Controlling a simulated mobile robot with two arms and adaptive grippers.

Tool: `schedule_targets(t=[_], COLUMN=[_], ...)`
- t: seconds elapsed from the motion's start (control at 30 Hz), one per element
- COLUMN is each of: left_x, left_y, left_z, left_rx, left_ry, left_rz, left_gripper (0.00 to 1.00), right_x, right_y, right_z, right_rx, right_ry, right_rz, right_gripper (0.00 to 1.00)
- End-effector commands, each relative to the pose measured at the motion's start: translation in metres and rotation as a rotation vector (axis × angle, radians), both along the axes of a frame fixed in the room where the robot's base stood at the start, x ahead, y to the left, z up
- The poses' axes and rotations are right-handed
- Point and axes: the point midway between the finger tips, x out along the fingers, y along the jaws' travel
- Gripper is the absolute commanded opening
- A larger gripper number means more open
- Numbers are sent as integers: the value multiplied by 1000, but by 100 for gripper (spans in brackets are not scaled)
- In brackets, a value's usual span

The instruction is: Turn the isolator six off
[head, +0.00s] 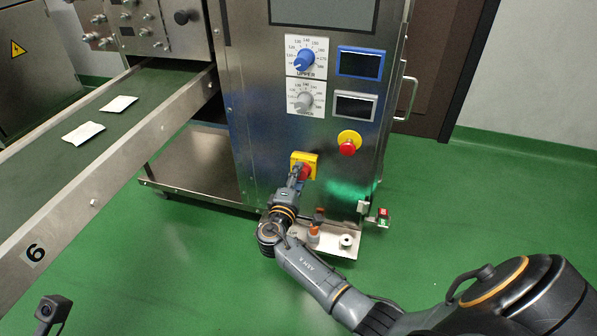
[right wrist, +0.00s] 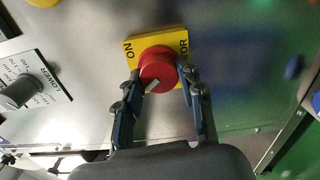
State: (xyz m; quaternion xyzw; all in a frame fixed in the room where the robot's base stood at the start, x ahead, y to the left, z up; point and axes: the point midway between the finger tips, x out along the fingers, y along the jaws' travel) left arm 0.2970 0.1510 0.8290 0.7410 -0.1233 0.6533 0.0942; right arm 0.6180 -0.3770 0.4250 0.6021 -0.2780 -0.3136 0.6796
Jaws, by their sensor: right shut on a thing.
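The isolator is a red rotary knob (right wrist: 158,68) on a yellow plate (right wrist: 181,41), low on the front of the steel cabinet; its yellow plate also shows in the head view (head: 311,157). In the right wrist view "ON" is readable at the plate's left, and the lettering at its right is partly covered. A white mark on the knob points toward the lower left of that view. My right gripper (right wrist: 157,80) is shut on the knob, one finger on each side; in the head view it (head: 298,176) covers part of the isolator. My left gripper is not in view.
Above are a red emergency button (head: 348,147), a blue UPPER dial (head: 304,60), a grey LOWER dial (head: 303,102) and two small displays. A conveyor (head: 110,110) marked 6 with two teabag packets runs at left. Green floor (head: 470,210) is clear at right.

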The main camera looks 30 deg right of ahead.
Motion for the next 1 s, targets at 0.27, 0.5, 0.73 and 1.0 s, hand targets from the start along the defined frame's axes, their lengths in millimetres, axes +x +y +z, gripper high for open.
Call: schedule_targets(t=[0.27, 0.5, 0.73, 1.0], left_x=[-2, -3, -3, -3], left_y=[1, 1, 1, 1], left_z=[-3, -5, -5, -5], left_rx=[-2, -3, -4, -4], left_ry=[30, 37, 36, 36], left_rz=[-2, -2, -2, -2], left_gripper=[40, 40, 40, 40], right_x=[1, 1, 1, 1], right_y=[1, 1, 2, 1], right_z=[1, 0, -1, -1], right_rx=[-77, -101, -103, -102], right_ry=[89, 118, 120, 121], right_rz=[4, 4, 4, 4], right_gripper=[6, 6, 6, 61])
